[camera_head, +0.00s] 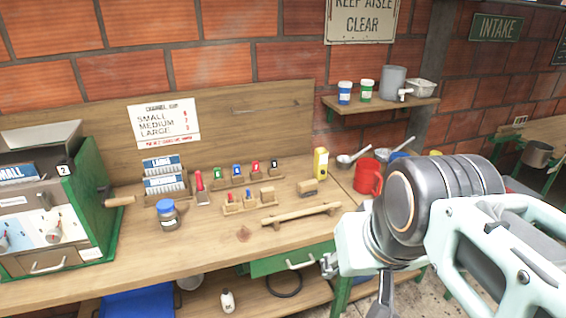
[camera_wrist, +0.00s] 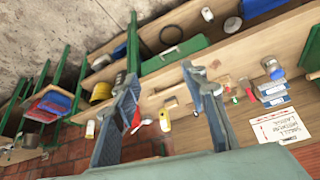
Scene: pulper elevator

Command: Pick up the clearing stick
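The clearing stick, which I take to be the long pale wooden bar (camera_head: 301,214), lies on the workbench (camera_head: 130,262) near its front edge, above a green drawer. It looks slightly raised on end blocks. My gripper (camera_wrist: 160,76) shows in the wrist view with its two grey fingers spread wide and nothing clearly held between them. The workbench shows beyond the fingers, tilted in the picture. In the head view my wrist covers the right side, and the fingertips are mostly hidden. The gripper appears apart from the stick, to its right.
A blue-lidded jar (camera_head: 167,214) and a green machine (camera_head: 95,215) stand left. A wall shelf (camera_head: 385,104) holds containers. The bench front near the stick is mostly clear.

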